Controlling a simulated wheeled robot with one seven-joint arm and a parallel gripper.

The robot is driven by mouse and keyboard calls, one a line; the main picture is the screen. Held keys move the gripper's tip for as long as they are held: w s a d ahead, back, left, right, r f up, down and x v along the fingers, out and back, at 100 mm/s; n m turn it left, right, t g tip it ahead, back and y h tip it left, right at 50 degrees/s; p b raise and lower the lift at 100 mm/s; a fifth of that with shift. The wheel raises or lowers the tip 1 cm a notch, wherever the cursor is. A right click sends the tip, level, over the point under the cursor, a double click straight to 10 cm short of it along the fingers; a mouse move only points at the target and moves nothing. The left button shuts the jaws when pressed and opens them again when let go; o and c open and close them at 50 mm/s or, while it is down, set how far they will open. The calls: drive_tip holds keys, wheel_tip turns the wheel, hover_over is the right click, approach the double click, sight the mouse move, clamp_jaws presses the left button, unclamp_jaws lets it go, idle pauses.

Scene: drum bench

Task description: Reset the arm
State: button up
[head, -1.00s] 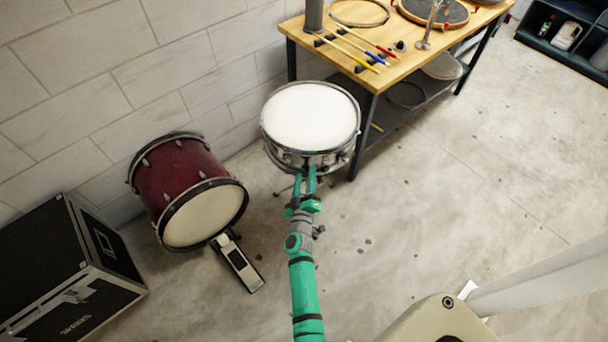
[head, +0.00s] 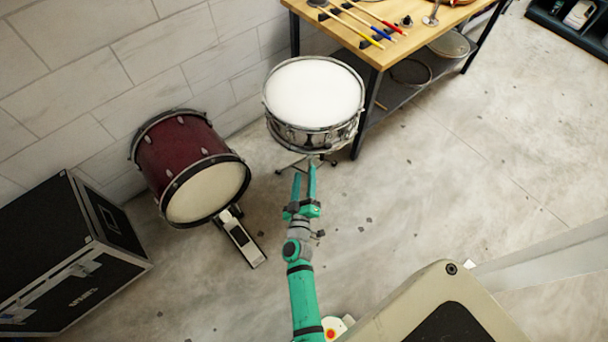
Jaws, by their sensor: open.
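My gripper (head: 304,180) is at the end of my green arm, in the middle of the head view. Its two fingers point up the picture and stand apart with nothing between them. Just beyond the fingertips is the snare drum (head: 314,92), with a white head and a chrome shell, on a low stand. The fingertips appear just short of the drum's near side. I cannot tell their exact height or whether they are clear of the stand's legs.
A dark red bass drum (head: 176,150) with a pedal (head: 240,240) lies left of the arm. A black case (head: 65,260) stands at the far left. A wooden workbench (head: 375,55) with drumsticks is behind on the right. The concrete floor (head: 450,190) at right is clear.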

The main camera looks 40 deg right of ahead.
drive_tip(key=shift+a, duration=0.15)
drive_tip(key=s+a+r+t+y, duration=0.1)
drive_tip(key=s+a+r+y, duration=0.15)
drive_tip(key=s+a, duration=0.65)
drive_tip(key=s+a+r+t+y, duration=0.15)
drive_tip(key=s+a+y, duration=0.25)
drive_tip(key=s+a, duration=0.5)
drive_tip(key=s+a+r+m+y, duration=0.1)
drive_tip(key=s+a+r+y, duration=0.4)
drive_tip(key=s+a+r, duration=0.6)
drive_tip(key=shift+a+r+g, duration=0.2)
drive_tip(key=shift+r+g, duration=0.25)
drive_tip(key=shift+r, duration=0.2)
drive_tip(key=shift+s, duration=0.1)
